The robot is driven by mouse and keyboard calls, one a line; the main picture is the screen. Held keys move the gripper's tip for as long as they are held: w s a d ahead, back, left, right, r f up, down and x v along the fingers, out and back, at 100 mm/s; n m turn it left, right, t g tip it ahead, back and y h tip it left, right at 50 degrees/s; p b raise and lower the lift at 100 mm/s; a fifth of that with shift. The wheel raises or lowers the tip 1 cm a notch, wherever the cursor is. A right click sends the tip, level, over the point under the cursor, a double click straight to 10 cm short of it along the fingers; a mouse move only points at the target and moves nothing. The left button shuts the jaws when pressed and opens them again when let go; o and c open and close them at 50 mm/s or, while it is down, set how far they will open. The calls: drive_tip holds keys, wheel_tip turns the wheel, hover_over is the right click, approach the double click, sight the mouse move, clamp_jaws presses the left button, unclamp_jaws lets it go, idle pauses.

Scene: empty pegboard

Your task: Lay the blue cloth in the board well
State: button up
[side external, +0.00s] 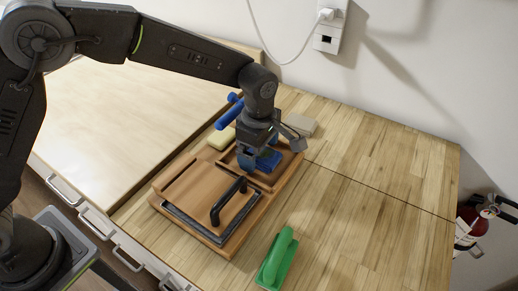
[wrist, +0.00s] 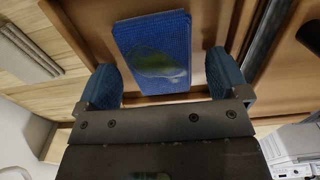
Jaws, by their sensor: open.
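The blue cloth (wrist: 152,42) is a flat, textured rectangle with a greenish patch. In the wrist view it is just beyond and between the spread fingers of my gripper (wrist: 160,75), with gaps at both sides. The wooden board (side external: 263,203) has a recessed well (side external: 229,157) in its far part. In the side view my gripper (side external: 260,161) is low over this well, open, with blue fingers that partly hide the cloth. The cloth appears within the well's outline; whether it rests fully on the floor is hard to tell.
A black-handled, dark-framed panel (side external: 190,219) fills the board's near part. A yellow sponge (side external: 222,138), a blue-handled tool (side external: 229,114) and a beige block (side external: 301,124) are around the far end. A green brush (side external: 277,262) lies in front. The counter at right is clear.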

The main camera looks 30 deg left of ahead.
wheel_tip(320, 180, up, 12)
drive_tip(key=s+a+r+m+t, duration=0.2)
drive_tip(key=s+a+r+m, duration=0.35)
drive_tip(key=a+r, duration=0.2)
drive_tip(key=s+a+f+m+t, duration=0.1)
drive_tip(key=s+a+m, duration=0.5)
drive_tip(key=s, duration=0.3)
drive_tip(key=s+a+f+m+t, duration=0.2)
drive_tip(key=s+a+m, duration=0.4)
drive_tip(key=s, duration=0.3)
drive_tip(key=shift+s+t, duration=0.15)
drive_tip(key=shift+t, duration=0.15)
drive_tip(key=shift+f+m, duration=0.1)
drive_tip(key=shift+m, duration=0.15)
